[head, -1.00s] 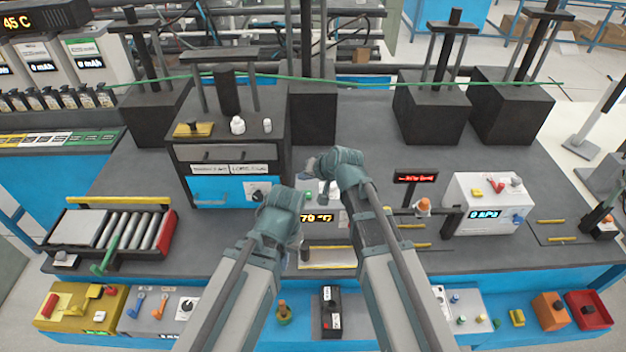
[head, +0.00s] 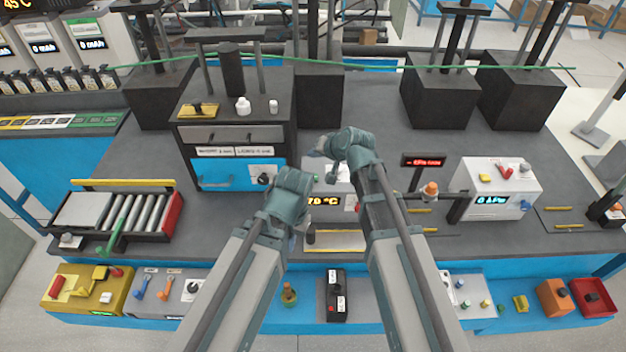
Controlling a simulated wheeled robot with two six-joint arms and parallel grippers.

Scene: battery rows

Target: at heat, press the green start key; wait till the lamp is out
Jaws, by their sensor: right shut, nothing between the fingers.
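A pale heating unit with an orange temperature display (head: 322,201) reading about 70 °C stands at the middle of the bench, partly hidden between my arms. My left arm's teal wrist is at the unit's left side. Its fingers are hidden, so their state does not show.
A dark cabinet with a blue drawer (head: 222,175) stands left of the unit. A red-lettered sign (head: 424,161), an orange-topped object (head: 430,189) and a white kPa box (head: 505,178) stand to the right. A roller tray (head: 80,210) is at the left.

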